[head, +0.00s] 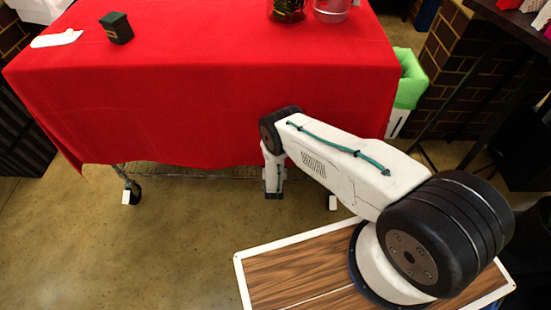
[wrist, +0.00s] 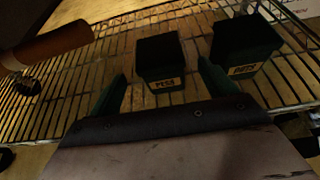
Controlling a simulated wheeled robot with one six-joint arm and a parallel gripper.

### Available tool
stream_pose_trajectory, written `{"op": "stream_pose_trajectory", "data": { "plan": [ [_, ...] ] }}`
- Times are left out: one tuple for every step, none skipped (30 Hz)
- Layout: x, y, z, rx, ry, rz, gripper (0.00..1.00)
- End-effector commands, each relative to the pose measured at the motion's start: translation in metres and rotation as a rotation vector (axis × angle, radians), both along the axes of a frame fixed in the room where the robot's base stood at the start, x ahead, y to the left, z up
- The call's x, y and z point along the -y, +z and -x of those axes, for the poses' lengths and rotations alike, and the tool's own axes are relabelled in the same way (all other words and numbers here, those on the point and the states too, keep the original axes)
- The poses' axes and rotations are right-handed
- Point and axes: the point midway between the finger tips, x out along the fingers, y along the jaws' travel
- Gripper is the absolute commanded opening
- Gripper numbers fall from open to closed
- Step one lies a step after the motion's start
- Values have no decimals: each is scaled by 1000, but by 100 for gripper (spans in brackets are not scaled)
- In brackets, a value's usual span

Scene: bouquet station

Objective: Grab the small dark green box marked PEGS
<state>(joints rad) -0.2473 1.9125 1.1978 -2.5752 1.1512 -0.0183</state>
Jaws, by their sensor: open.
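A dark green box (wrist: 160,58) with a yellow label stands on a wire shelf (wrist: 110,50) in the wrist view. My gripper (wrist: 161,72) is open, with its dark green fingers either side of the near part of this box and no visible grip on it. A second, similar box (wrist: 245,45) stands to its right, outside the fingers. In the head view a small dark green box (head: 117,28) with a gold mark sits on the red-covered table (head: 220,90). My gripper (head: 273,185) there points down by the cloth's front edge.
A white cloth (head: 57,38) lies left of the box on the table. A glass vessel with greenery (head: 287,10) and a clear jar (head: 331,10) stand at the back. A brown cylinder (wrist: 50,45) lies left in the wrist view. A green-lined bin (head: 409,85) stands right of the table.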

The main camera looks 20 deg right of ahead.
Motion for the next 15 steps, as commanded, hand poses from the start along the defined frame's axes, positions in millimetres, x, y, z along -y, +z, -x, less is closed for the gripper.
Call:
{"op": "stream_pose_trajectory", "data": {
  "plan": [
    [2,0,-3,1,-1,0,84],
    [3,0,-6,1,-3,-1,84],
    [5,0,-11,2,-3,0,84],
    [6,0,-15,2,-4,-1,84],
    [9,0,-20,2,-5,-1,84],
    [11,1,-28,3,-6,-1,84],
    [13,0,-32,2,-6,-1,84],
    [14,-3,-35,3,-5,-1,84],
    [15,-5,-40,2,-5,-1,84],
    [16,-7,-43,0,-4,-1,84],
    [17,-8,-46,2,-4,-1,84],
    [18,-9,-50,1,-4,-1,84],
    [19,-10,-52,1,-4,-1,84],
    [19,-11,-53,1,-4,0,84],
    [19,-11,-54,0,-3,0,84]
  ]
}}
